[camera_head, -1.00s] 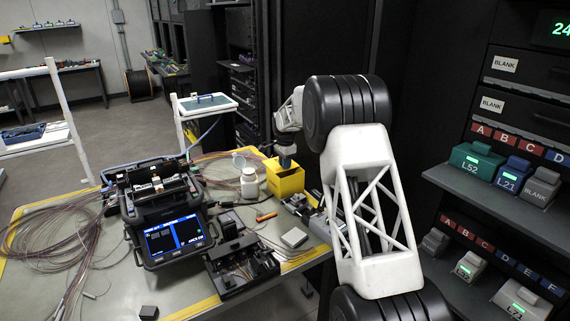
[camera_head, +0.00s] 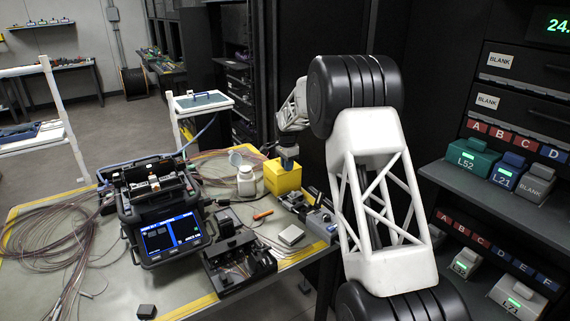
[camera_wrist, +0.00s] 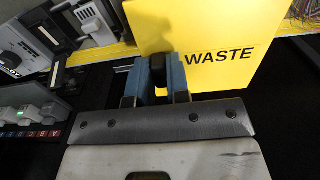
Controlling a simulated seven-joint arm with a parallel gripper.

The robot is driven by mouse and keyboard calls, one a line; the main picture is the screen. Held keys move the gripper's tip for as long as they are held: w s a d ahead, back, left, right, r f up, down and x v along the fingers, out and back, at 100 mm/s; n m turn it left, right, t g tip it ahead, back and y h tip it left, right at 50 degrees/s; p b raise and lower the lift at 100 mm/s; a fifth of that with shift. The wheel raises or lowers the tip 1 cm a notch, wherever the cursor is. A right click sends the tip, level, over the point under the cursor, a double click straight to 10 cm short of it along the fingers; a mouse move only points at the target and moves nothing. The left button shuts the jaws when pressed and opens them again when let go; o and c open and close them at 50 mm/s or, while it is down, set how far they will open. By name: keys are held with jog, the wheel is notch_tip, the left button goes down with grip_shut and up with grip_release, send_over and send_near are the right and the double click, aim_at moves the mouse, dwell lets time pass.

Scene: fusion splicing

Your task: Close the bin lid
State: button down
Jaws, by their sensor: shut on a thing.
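The yellow waste bin (camera_head: 283,181) stands at the back right of the bench, and its top looks covered by yellow in the head view. In the wrist view, its yellow face with the word WASTE (camera_wrist: 222,54) fills the upper right. My gripper (camera_head: 288,160) is directly at the bin's top. In the wrist view, my gripper's blue fingers (camera_wrist: 158,75) are shut on a small black piece (camera_wrist: 157,66), which seems to be the lid's handle, against the yellow. Whether the lid lies fully flat cannot be told, as my gripper hides part of it.
A white bottle (camera_head: 246,181) stands close left of the bin. The fusion splicer (camera_head: 165,215), loose fibres and a black tray (camera_head: 238,262) take up the bench further left and front. Small devices (camera_head: 305,208) sit right of the bin. Shelves (camera_head: 488,185) stand at the right.

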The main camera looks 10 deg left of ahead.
jog(key=shift+d, duration=0.1)
jog(key=c, duration=1.1)
grip_release()
jog(key=shift+r, duration=0.1)
jog(key=shift+r, duration=3.85)
jog(key=shift+s, duration=0.1)
